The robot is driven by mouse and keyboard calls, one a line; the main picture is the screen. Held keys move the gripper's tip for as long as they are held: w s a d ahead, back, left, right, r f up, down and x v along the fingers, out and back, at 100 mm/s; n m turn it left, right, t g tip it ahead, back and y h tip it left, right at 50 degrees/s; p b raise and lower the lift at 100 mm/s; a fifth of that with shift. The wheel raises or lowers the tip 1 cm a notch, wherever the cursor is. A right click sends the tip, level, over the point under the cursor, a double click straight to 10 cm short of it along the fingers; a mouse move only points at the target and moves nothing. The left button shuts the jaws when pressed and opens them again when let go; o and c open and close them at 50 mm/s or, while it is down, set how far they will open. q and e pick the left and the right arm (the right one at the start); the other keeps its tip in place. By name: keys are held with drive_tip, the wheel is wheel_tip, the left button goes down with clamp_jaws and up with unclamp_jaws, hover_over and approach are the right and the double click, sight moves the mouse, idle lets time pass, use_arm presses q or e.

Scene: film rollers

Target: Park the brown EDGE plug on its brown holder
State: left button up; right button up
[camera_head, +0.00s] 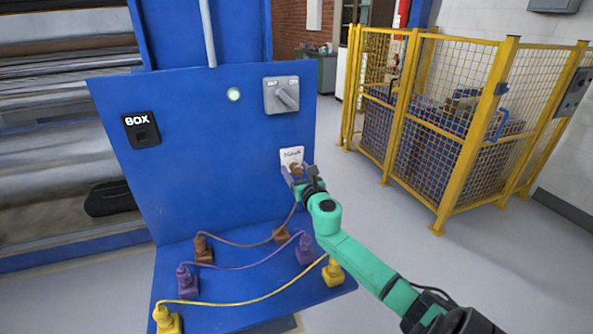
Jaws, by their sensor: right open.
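A brown plug (297,170) is at the white labelled plate (291,155) on the right of the upright blue panel. The label is too small to read. A brown cable (289,221) runs down from there past a small brown holder (281,236) on the blue shelf, then left to another brown plug (203,249). My right gripper (296,176) is at the brown plug by the plate, its fingers on either side, open. The gripper and wrist partly hide the plug, and I cannot tell whether the fingers touch it. My left gripper is not in view.
Purple plugs (188,281) (304,250) and yellow plugs (166,320) (333,272) with cables stand on the blue shelf (235,268). The panel carries a black BOX socket (141,130) and a grey rotary switch (282,95). A yellow cage (440,120) stands at right.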

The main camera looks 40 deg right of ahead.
sight(299, 174)
idle(0.5)
clamp_jaws()
idle(1.2)
drive_tip(key=shift+a+f, duration=0.1)
drive_tip(key=shift+f, duration=0.05)
drive_tip(key=shift+s, duration=0.2)
drive_tip(key=shift+s+a+r, duration=0.2)
drive_tip(key=shift+s, duration=0.4)
drive_tip(key=shift+s+a+f+p, duration=0.1)
drive_tip(key=shift+s+p, duration=0.25)
drive_tip(key=shift+s, duration=0.05)
drive_tip(key=shift+p+v, duration=0.3)
drive_tip(key=shift+v, duration=1.45)
drive_tip(key=shift+w+a, duration=0.1)
